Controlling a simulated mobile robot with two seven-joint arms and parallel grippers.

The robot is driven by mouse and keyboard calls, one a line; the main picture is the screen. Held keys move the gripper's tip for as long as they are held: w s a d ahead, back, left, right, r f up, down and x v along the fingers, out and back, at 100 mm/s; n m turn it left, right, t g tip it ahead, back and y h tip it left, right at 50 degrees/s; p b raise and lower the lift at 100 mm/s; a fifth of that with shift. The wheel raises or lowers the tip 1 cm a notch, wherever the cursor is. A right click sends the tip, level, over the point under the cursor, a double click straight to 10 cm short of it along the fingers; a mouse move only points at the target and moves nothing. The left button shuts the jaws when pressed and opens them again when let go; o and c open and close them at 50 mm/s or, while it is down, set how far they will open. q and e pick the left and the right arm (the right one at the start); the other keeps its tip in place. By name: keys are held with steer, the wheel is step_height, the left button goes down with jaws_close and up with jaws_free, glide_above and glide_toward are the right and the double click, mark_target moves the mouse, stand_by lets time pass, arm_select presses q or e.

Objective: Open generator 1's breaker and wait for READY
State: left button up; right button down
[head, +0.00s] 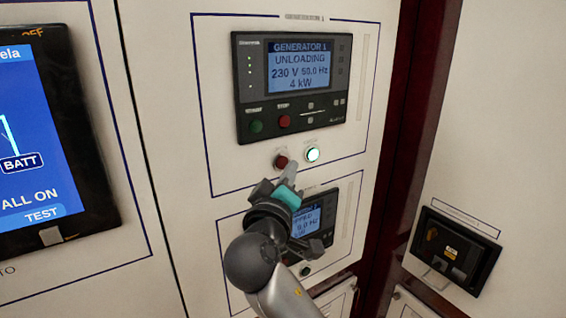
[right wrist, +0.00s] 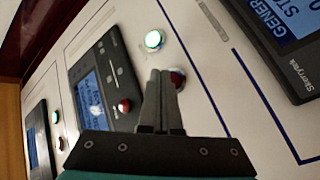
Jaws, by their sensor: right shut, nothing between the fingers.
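The generator 1 controller (head: 291,85) is at the upper middle of the head view. Its screen (head: 298,66) reads UNLOADING, 230 V, 50.0 Hz, 4 kW. Below it are a red button (head: 281,161) and a lit green button (head: 312,154). My right gripper (head: 288,175) is just below the red button, fingers together and empty. In the right wrist view the shut fingers (right wrist: 160,80) overlap a red button (right wrist: 179,79), with a lit green button (right wrist: 154,39) nearby. I cannot tell whether the tips touch the red button. My left gripper is out of view.
A second controller (head: 302,220) lies below, partly hidden by my right arm. A large blue screen (head: 30,135) is on the left panel. A dark recessed unit (head: 455,250) is at the lower right. The controller also carries green (head: 256,127) and red (head: 284,121) buttons.

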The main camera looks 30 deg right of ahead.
steer(key=shift+s+d+p, duration=0.2)
steer(key=shift+s+p, duration=0.1)
steer(key=shift+s, duration=2.2)
